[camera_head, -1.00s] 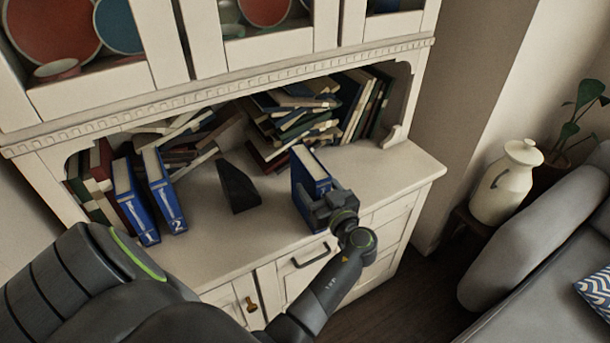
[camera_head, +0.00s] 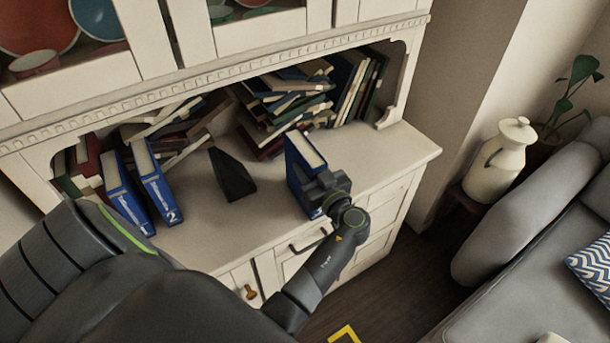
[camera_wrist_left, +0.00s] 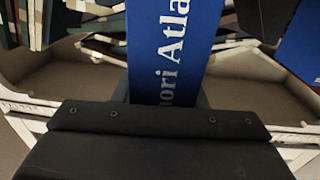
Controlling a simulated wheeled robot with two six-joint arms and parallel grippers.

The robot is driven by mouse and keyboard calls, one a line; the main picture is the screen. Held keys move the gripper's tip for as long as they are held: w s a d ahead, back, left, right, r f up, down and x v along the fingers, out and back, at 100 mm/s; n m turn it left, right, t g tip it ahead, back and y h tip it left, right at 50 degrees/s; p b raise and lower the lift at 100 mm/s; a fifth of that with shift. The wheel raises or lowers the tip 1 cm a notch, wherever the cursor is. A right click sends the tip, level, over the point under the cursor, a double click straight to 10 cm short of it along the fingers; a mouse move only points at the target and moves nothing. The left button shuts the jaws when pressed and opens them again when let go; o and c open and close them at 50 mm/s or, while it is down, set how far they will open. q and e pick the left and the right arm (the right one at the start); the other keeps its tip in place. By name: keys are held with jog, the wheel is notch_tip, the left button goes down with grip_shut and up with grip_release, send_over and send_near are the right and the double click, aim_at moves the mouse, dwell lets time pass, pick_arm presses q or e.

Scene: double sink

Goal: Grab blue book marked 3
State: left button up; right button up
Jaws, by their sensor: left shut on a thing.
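A blue book (camera_head: 302,164) stands upright on the cabinet counter, right of a dark wedge-shaped bookend. My left gripper (camera_head: 322,190) is shut on its near spine end. In the left wrist view the blue spine (camera_wrist_left: 172,45) rises from the gripper (camera_wrist_left: 165,105), with white lettering ending in "ori Atla". Its number is mostly covered by the gripper in the head view. Two more blue books, marked 1 (camera_head: 122,190) and 2 (camera_head: 157,182), stand at the left of the counter. My right gripper is not in view.
The dark bookend (camera_head: 230,175) stands between the blue books. Piled books (camera_head: 290,110) fill the shelf behind. The counter (camera_head: 385,160) is clear at the right. A white jug (camera_head: 497,165) and a grey sofa (camera_head: 535,230) are farther right.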

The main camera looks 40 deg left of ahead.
pick_arm(q)
grip_shut()
jog(key=shift+r, duration=0.15)
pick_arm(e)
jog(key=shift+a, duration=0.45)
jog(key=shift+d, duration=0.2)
